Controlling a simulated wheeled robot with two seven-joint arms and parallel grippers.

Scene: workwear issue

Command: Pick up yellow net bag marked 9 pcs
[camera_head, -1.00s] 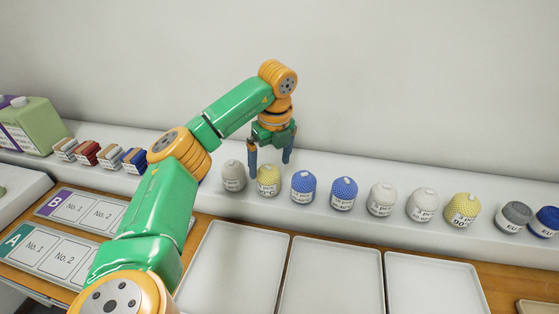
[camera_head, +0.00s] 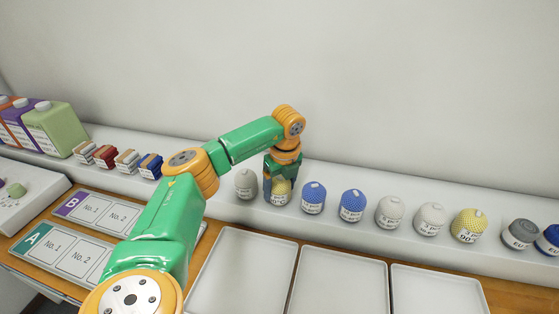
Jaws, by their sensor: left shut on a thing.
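My left gripper (camera_head: 279,190) points down at the shelf and is shut on a yellow net bag (camera_head: 281,197), with its fingers around the bag's sides. The bag still appears to stand on the shelf. Its label is partly hidden and too small to read. A second yellow net bag (camera_head: 469,224) stands farther right; its label seems to show 90°. My right gripper is not in view.
A grey-white bag (camera_head: 246,184) stands close on the left of the gripper, and a blue bag (camera_head: 313,198) close on the right. More bags line the white shelf (camera_head: 225,209). Empty white trays (camera_head: 240,275) lie in front. Cartons (camera_head: 55,128) stand at the far left.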

